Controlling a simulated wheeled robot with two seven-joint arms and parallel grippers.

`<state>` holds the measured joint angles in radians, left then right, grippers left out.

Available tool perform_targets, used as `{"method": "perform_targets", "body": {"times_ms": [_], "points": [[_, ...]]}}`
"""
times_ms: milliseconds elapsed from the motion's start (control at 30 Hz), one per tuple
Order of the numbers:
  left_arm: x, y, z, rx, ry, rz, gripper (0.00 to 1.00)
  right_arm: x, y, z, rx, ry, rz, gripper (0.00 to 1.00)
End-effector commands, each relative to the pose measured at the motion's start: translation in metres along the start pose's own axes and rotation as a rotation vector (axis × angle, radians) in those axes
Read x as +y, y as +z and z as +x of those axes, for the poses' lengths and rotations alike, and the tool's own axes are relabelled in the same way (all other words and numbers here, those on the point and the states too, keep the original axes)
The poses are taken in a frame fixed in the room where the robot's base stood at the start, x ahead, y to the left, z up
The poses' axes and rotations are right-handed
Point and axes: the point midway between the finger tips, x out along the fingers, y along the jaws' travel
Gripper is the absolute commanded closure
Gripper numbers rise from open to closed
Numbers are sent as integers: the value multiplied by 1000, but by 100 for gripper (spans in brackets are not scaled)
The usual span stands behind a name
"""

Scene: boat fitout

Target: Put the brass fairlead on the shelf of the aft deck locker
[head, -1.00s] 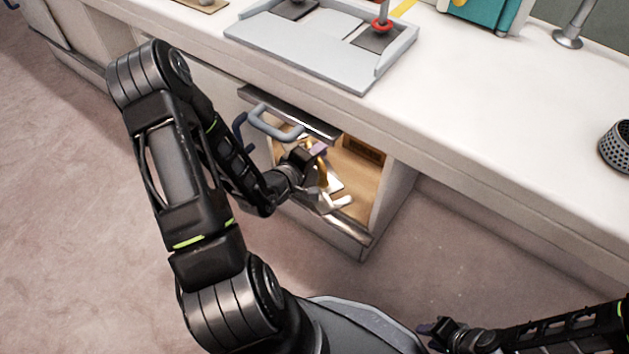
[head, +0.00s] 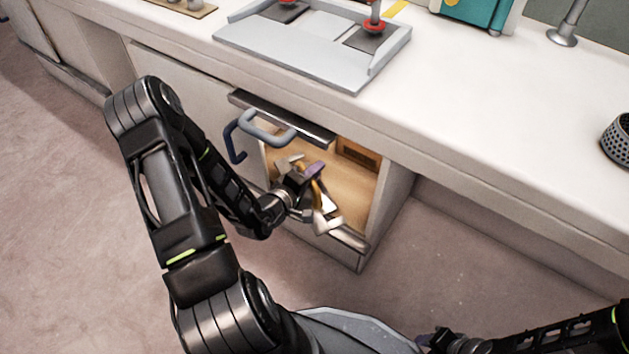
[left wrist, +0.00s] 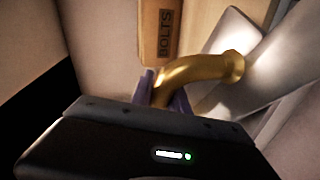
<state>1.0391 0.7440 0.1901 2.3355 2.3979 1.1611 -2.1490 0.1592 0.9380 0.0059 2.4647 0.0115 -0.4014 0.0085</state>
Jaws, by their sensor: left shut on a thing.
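The brass fairlead (left wrist: 200,72) is a curved golden tube with a flared end, close up in the left wrist view. My left gripper (left wrist: 165,92) is shut on it with purple fingertips. In the head view my left gripper (head: 314,180) is inside the mouth of the open locker (head: 390,200) under the counter, with a little of the fairlead (head: 317,192) showing beside it. The locker's wooden inside (head: 352,187) shows behind. I cannot tell whether the fairlead touches the shelf. My right gripper (head: 428,341) is at the bottom edge, its fingers too small to read.
A box marked BOLTS (left wrist: 165,35) stands inside the locker; a pale flat piece (left wrist: 235,55) is beside the fairlead. A grey handle (head: 267,127) sticks out above the opening. On the counter are a grey tray (head: 300,55) and a mesh cup (head: 617,140).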

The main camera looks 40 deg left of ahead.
Motion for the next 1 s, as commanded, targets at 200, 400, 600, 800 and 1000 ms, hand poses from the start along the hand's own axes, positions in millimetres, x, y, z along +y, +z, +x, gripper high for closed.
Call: {"method": "perform_targets", "body": {"times_ms": [200,400,600,800,1000], "points": [[-27,5,8,0,1,-2,100,6,-1,16,5,-1,1,67],[-34,6,12,1,4,0,100,6,-2,18,5,-2,2,67],[-34,6,11,0,3,0,100,6,-2,17,5,-2,2,67],[-38,6,12,0,-1,-1,74,7,-2,19,5,-3,2,67],[-38,6,12,0,-1,-1,58,7,-2,19,5,-3,2,67]]}}
